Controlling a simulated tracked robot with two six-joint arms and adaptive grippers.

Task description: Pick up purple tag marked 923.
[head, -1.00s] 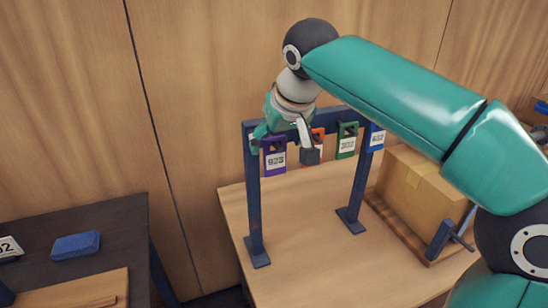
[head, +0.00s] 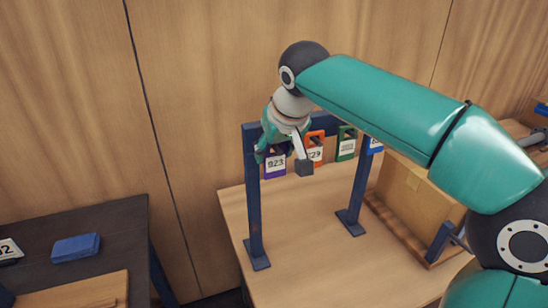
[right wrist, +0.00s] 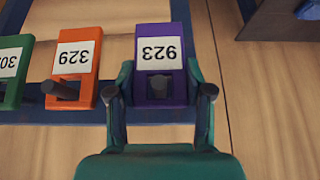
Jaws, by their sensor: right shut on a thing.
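The purple tag (head: 275,168) with a white 923 label hangs at the left end of the dark blue rack. In the right wrist view the purple tag (right wrist: 160,48) appears upside down, with a dark peg end showing in its hole. My right gripper (head: 281,156) is at the tag's upper part and partly covers it in the head view. In the right wrist view the right gripper (right wrist: 160,93) has one finger on each side of the tag and is shut on it. My left gripper is not in view.
An orange tag marked 329 (right wrist: 75,65) hangs close beside the purple one. A green tag (head: 346,146) and a blue tag (head: 376,143) hang farther right. A cardboard box (head: 420,195) stands right of the rack (head: 254,215). The tabletop (head: 310,255) in front is clear.

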